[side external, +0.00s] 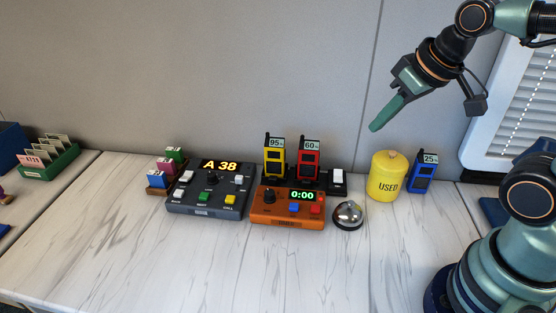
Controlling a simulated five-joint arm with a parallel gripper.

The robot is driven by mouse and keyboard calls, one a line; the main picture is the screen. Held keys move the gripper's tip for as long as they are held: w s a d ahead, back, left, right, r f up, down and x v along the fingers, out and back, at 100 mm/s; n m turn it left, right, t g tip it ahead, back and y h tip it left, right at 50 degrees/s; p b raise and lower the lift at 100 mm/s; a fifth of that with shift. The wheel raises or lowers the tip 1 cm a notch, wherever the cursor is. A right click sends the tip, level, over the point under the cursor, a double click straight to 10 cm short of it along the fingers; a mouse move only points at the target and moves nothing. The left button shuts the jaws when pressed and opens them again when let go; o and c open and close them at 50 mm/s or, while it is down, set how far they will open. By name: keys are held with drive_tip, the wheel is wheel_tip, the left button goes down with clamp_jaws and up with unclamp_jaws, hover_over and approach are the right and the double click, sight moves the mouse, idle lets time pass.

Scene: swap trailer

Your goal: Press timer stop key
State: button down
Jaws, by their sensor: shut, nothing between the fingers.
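The timer (288,219) is an orange box on the white table with a lit display (302,195) reading 0:00. It has a black knob (269,196) at its left, a blue key (294,208) and a red key (316,211) on its front part. The key labels are too small to read, so I cannot tell which is the stop key. My gripper (377,126) is shut and empty, its green fingers pointing down and left. It is in the air above and to the right of the timer, apart from everything.
Left of the timer is a dark console (209,197) reading A 38. A silver bell (348,214) stands close at its right. Yellow (275,157) and red (309,159) handsets stand behind. A yellow USED canister (388,178) and blue handset (422,172) stand farther right. The front table is clear.

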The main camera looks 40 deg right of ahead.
drive_tip(key=shift+w, duration=0.1)
drive_tip(key=m+g, duration=0.6)
drive_tip(key=m, duration=0.3)
hover_over(315, 207)
wheel_tip(315, 207, down, 6)
drive_tip(key=shift+f, duration=0.15)
wheel_tip(315, 207, down, 14)
drive_tip(key=shift+r, duration=0.1)
idle(0.4)
